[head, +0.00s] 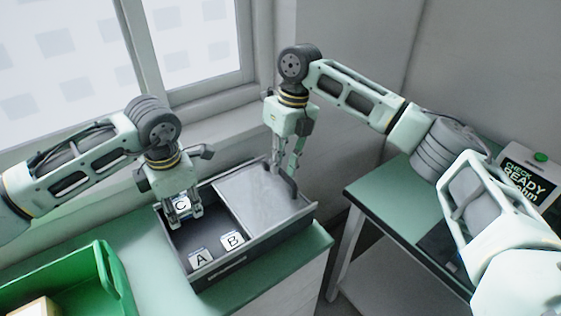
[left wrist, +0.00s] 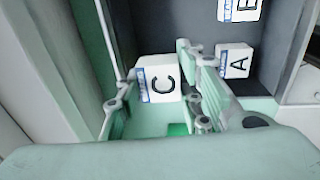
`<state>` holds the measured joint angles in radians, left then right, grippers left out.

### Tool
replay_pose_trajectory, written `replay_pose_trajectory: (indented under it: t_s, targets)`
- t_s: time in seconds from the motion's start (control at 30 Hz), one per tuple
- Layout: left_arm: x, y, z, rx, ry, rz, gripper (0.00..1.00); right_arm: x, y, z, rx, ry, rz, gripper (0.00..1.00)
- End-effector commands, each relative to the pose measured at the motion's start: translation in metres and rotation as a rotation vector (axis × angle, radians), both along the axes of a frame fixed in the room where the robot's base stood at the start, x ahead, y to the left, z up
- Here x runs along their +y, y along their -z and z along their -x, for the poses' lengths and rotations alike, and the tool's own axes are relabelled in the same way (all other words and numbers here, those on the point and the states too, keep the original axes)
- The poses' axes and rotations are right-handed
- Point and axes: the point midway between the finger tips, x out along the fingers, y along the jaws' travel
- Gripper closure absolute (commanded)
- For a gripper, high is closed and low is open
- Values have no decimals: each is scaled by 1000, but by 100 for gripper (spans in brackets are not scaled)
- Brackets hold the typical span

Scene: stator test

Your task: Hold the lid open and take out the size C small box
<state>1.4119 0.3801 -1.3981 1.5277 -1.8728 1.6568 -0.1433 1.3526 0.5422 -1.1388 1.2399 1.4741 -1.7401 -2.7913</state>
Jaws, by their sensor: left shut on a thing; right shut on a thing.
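The dark grey box (head: 262,245) stands on the green cabinet top. Its grey lid (head: 250,195) covers the right half of the opening, and the left half is open. My right gripper (head: 291,168) is shut on the lid's dark handle. My left gripper (head: 186,213) is shut on the white box marked C (head: 181,205) at the left end of the opening. In the left wrist view the C box (left wrist: 160,80) sits between the fingers (left wrist: 155,90). White boxes marked A (head: 201,258) and B (head: 232,241) stand inside at the front.
A green bin (head: 75,280) stands at the front left of the cabinet top. A window is at the back left.

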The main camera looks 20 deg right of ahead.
Motion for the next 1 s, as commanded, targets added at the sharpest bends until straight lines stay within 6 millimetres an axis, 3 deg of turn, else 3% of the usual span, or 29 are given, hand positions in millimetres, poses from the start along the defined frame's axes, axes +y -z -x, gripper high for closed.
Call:
replay_pose_trajectory:
  t_s: [0.53, 1.0]
  targets:
    - [18, -52, 5, -3, 0, 1, 86, -1, -4, -3, -10, 5, -2, 100]
    - [21, -59, 7, -1, 0, 1, 86, 1, -3, -2, -9, 4, -2, 100]
